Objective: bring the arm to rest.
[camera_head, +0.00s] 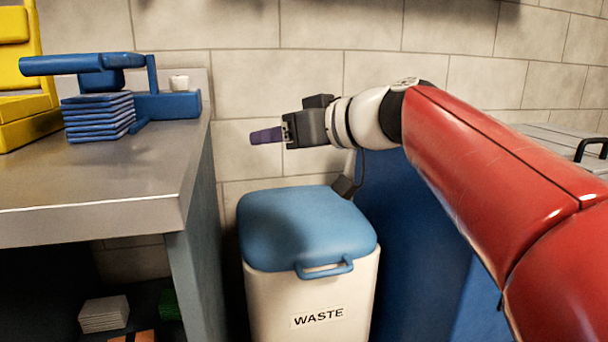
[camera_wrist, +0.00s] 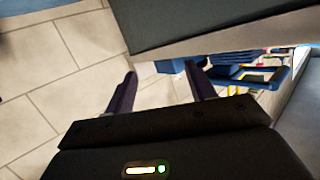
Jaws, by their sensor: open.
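My arm reaches in from the right in the head view, with red links and a white wrist. My gripper (camera_head: 266,136) is held level in the air above the waste bin, pointing left toward the bench. In the wrist view my gripper (camera_wrist: 163,88) shows two dark purple fingers spread apart with nothing between them. It touches nothing that I can see.
A white waste bin (camera_head: 312,300) with a shut blue lid (camera_head: 305,222) stands below my gripper. A grey bench (camera_head: 150,170) is at left, with stacked blue pads (camera_head: 98,116), a blue device (camera_head: 168,104) and a yellow stand (camera_head: 22,85). A tiled wall is behind.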

